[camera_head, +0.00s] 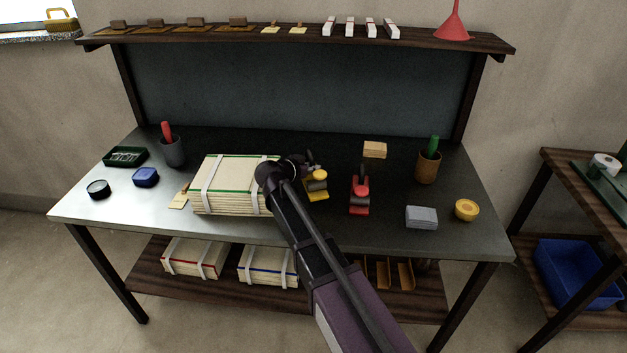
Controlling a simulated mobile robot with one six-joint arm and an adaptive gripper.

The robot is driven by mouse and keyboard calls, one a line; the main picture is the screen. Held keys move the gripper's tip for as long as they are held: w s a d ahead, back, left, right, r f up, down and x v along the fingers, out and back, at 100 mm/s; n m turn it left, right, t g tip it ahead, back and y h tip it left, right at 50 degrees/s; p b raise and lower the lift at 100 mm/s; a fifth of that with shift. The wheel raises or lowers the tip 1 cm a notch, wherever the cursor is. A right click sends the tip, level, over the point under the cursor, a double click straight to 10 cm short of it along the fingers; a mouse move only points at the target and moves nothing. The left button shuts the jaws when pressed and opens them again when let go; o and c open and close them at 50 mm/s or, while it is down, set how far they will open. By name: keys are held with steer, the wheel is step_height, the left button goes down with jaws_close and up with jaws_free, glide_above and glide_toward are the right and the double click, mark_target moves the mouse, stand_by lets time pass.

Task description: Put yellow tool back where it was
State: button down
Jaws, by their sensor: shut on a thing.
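The yellow tool (316,191), with a grey roller-like middle, is at the centre of the grey workbench. My gripper (311,171) is at its top, shut on it. My arm comes up from the front, and its wrist hides part of the gripper and the area left of the tool. I cannot tell whether the tool touches the bench top. A similar red tool (359,193) stands on the bench just to its right, apart from it.
A strapped stack of boards (228,185) lies close left of my gripper. A grey block (421,217), a yellow round item (466,210), a brown cup (428,167) and a light block (374,149) are to the right. A shelf (300,37) runs above the back.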

mark_target(310, 174)
stand_by(0.4)
steer(key=shift+f+b, duration=1.85)
steer(key=shift+b, duration=0.05)
steer(key=c, duration=0.6)
jaws_free()
steer(key=shift+f, duration=0.1)
steer(key=shift+s+a+r, duration=0.25)
steer(key=shift+s+r, duration=0.1)
steer(key=shift+s, duration=0.05)
steer(key=p+v, duration=0.4)
steer(key=v, duration=0.7)
steer(key=shift+p, duration=0.3)
steer(key=shift+s, duration=0.15)
